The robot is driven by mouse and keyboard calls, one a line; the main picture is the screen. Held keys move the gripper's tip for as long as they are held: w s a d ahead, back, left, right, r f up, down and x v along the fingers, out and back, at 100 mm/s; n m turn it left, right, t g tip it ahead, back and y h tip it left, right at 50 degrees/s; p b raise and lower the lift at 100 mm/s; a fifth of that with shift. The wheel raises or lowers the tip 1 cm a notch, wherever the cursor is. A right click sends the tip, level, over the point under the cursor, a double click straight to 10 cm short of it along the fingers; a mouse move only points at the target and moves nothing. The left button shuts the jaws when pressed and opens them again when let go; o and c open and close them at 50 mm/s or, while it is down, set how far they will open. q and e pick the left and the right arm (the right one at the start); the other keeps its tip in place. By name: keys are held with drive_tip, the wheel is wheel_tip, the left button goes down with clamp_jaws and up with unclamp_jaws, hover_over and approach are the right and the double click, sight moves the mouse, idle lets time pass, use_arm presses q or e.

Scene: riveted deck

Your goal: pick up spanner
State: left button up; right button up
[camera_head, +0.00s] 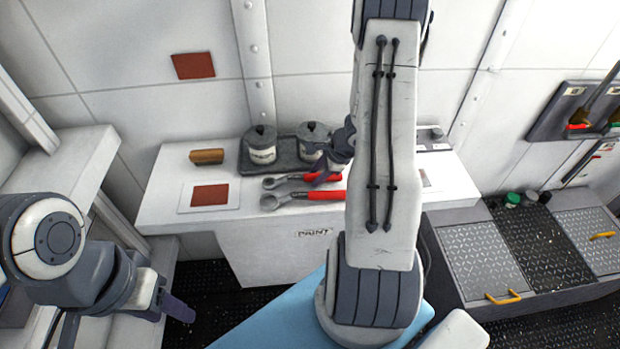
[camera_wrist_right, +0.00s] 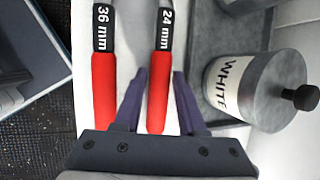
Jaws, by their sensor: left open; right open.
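Two spanners with red handles lie side by side on the white bench. In the right wrist view, the 24 mm spanner (camera_wrist_right: 158,85) lies between the fingers of my open right gripper (camera_wrist_right: 161,76); I cannot tell whether they touch it. The 36 mm spanner (camera_wrist_right: 104,88) lies to the left, outside the fingers. In the head view, the 24 mm spanner (camera_head: 276,182) is nearer the pots and the 36 mm spanner (camera_head: 310,195) nearer the front edge. My right arm hides part of the handles. My left gripper (camera_head: 176,306) is open, low at the left, away from the bench.
A grey tray (camera_head: 232,151) with several lidded pots stands behind the spanners; a pot marked WHITE (camera_wrist_right: 240,85) is close right of my right gripper. A brown block (camera_head: 207,156) and a red-brown sample card (camera_head: 210,195) lie at the bench's left.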

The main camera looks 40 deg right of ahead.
drive_tip(key=shift+f, duration=0.1)
drive_tip(key=shift+c, duration=0.3)
drive_tip(key=shift+w, duration=0.1)
clamp_jaws()
drive_tip(key=shift+r, duration=0.45)
drive_tip(key=r, duration=0.4)
drive_tip(key=shift+s+d+p, duration=0.2)
drive_tip(key=shift+d+p, duration=0.15)
drive_tip(key=s+d+r, duration=0.6)
drive_tip(key=d, duration=0.2)
drive_tip(key=shift+s+d, duration=0.25)
drive_tip(key=shift+d, duration=0.15)
drive_tip(key=shift+r, duration=0.1)
